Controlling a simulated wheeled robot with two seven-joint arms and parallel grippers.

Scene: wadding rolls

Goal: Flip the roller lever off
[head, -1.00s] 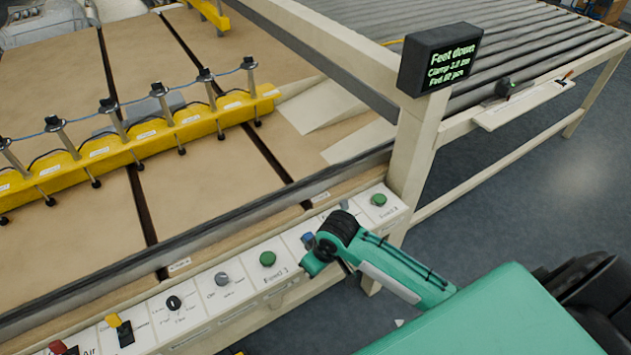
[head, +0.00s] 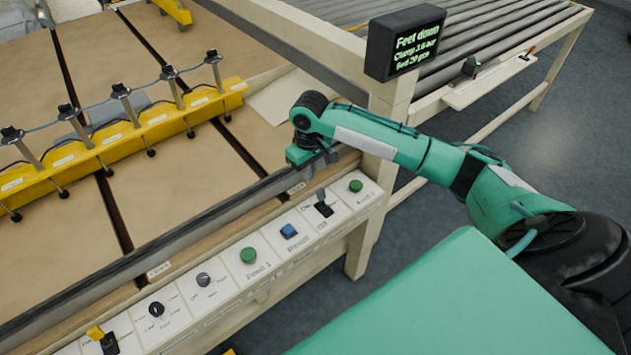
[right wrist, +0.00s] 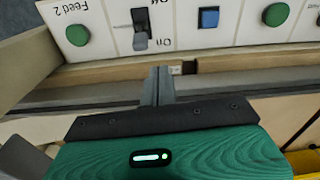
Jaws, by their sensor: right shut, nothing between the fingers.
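A grey lever (head: 321,195) in a black slot stands on the white control panel (head: 219,291), between the blue Reset button and the green button at the panel's right end. Its slot is marked On and Off. The lever (right wrist: 141,42) also shows upside down in the right wrist view, leaning to the On side. My right gripper (head: 322,170) is above and behind the panel, near the rail. Its fingers (right wrist: 158,72) are shut and empty, apart from the lever. My left gripper is not in view.
A blue button (head: 288,231) and a green button (head: 248,255) sit left of the lever, another green button (head: 355,186) to its right. A display (head: 405,42) reading "Feet down" is on the post. A yellow clamp bar (head: 120,139) crosses the table.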

